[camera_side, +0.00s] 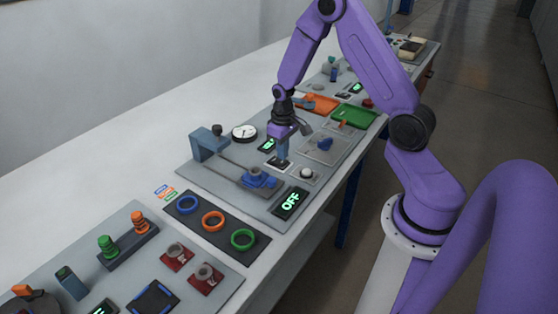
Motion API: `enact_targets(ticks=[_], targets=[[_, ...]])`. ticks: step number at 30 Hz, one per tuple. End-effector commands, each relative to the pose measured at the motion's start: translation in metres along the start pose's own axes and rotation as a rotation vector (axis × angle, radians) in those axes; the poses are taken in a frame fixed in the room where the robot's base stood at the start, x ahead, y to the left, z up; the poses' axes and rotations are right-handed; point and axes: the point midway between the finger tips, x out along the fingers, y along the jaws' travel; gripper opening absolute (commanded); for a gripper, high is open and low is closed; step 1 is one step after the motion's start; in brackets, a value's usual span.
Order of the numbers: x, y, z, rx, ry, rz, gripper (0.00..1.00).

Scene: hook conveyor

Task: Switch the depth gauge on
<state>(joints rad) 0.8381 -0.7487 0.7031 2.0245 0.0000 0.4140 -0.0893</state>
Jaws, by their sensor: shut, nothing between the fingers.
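A grey panel (228,187) on the bench carries what looks like the depth gauge: a blue-grey block (208,143) with a rail to a blue slide (259,179), and a round white dial (244,132) behind. A black display (290,204) at the panel's front right reads OFF in green. A white round button (306,173) sits on a small plate behind the display. Contact cannot be told. The gripper partly hides a second green-lit display (267,145).
Coloured rings (213,221) lie on a dark mat in front. Orange and green pegs (138,221) and red fixtures (206,279) stand nearer. A clear-topped tray (328,147) and orange and green trays (354,116) are behind. The bench's left side is bare.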

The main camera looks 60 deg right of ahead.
Motion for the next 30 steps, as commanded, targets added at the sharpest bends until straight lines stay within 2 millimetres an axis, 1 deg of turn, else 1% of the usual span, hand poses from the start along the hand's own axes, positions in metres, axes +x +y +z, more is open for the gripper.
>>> enact_targets(ticks=[17, 30], targets=[[0.0002, 0.0, 0.0, 0.0, 0.0, 0.0, 0.0], [0.0057, 0.0, -0.0002, 0.0, 0.0, 0.0, 0.0]])
